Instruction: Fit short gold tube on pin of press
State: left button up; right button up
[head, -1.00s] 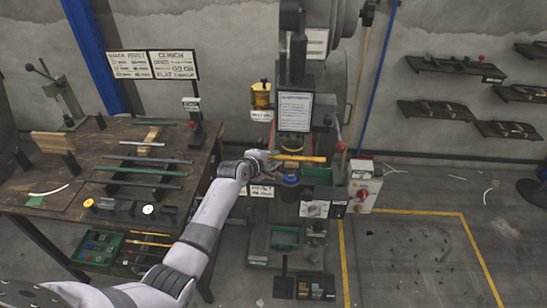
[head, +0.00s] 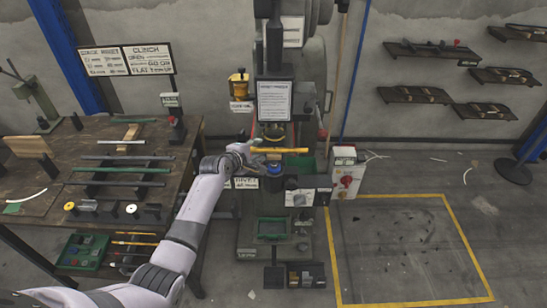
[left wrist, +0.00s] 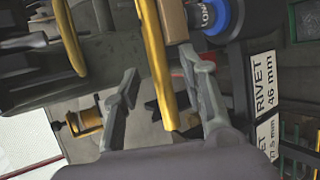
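The gold tube (head: 280,150) lies level in front of the press (head: 274,62), above a dark cylinder with a blue top (head: 276,170). My left gripper (head: 250,152) is at the tube's left end. In the left wrist view the tube (left wrist: 155,50) passes between the fingers of this gripper (left wrist: 160,66), with narrow gaps visible on both sides. The gripper looks open around it. What supports the tube is hard to see, and I cannot make out the pin. My right gripper is not in view.
A workbench (head: 115,190) with bars and small parts stands left of the press. A control box with a red button (head: 344,175) is right of it. Rivet label plates (left wrist: 265,82) are close below the gripper. Yellow-marked floor (head: 400,250) at right is mostly clear.

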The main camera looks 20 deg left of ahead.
pick_arm(q)
jog(key=v, duration=1.2)
dwell(0.6)
